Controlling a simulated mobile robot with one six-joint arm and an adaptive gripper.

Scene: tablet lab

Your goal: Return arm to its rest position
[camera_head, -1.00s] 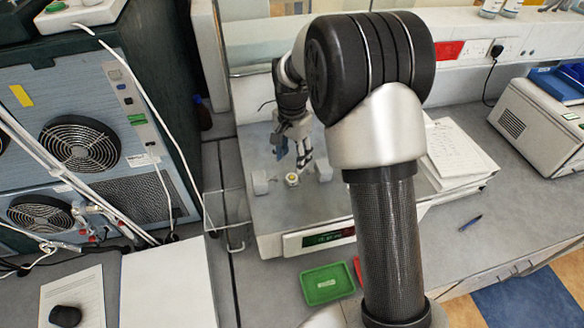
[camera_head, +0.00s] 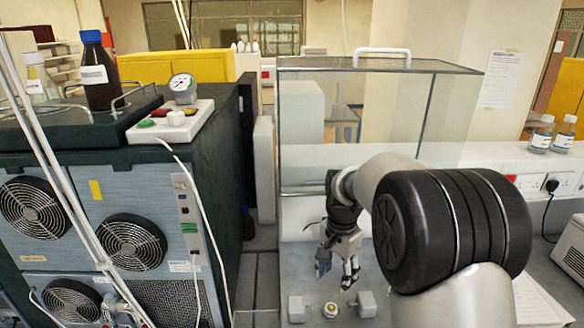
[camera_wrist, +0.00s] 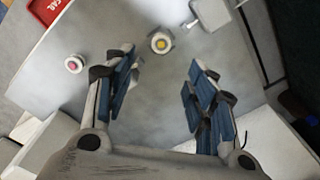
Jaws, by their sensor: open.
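My arm covers the right part of the head view.
Two small grey blocks (camera_head: 296,308) (camera_head: 367,303) flank the yellow-centred item. A pink-topped round item (camera_wrist: 74,63) and a red tray (camera_wrist: 46,10) show in the wrist view. A fan-fitted cabinet (camera_head: 130,240) stands left, carrying a brown bottle (camera_head: 98,78). Two bottles (camera_head: 540,134) (camera_head: 564,134) stand right.

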